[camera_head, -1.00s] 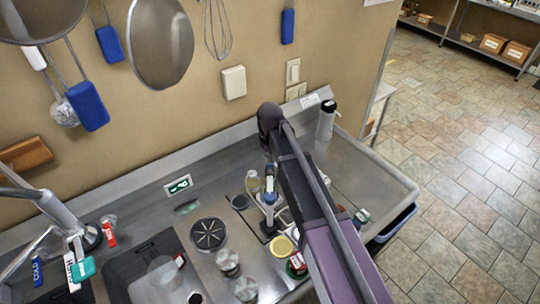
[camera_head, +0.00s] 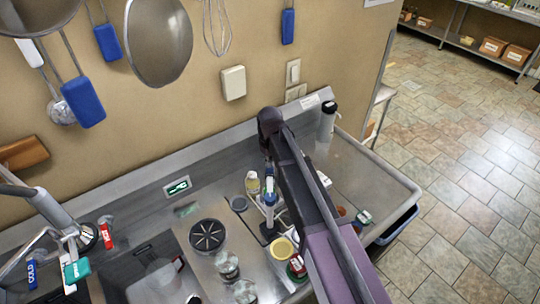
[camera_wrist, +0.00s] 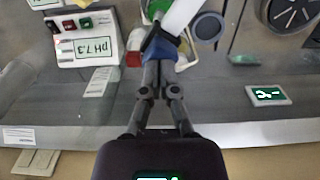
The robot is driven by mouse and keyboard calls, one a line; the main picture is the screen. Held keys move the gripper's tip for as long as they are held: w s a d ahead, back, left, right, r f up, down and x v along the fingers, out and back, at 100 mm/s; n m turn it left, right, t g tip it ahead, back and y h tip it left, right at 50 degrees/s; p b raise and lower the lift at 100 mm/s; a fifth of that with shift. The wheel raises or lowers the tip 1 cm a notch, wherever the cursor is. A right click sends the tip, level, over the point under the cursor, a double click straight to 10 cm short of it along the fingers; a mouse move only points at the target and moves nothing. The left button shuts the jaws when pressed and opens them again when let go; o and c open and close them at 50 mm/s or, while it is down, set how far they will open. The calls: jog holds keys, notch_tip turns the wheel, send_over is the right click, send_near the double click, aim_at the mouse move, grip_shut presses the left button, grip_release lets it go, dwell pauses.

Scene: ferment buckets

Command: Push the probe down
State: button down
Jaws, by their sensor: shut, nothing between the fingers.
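The probe (camera_wrist: 180,16) shows in the wrist view as a pale slanted shaft with a blue part at my fingertips. In the head view, a slim upright blue and white piece (camera_head: 269,198) stands on a dark base below my arm and looks like the same probe. My gripper (camera_wrist: 158,46) is shut and empty, its tips at or just above the blue part. I cannot tell whether they touch it. The probe's lower end is hidden.
A small bottle (camera_head: 252,183) and a grey round lid (camera_head: 239,203) stand close left of the probe. A yellow lid (camera_head: 283,248) and glass jars (camera_head: 227,264) are nearer. A black drain (camera_head: 207,235) lies left.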

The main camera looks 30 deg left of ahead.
jog(key=shift+r+p, duration=2.5)
jog(key=shift+r, duration=0.05)
jog(key=shift+f, duration=0.1)
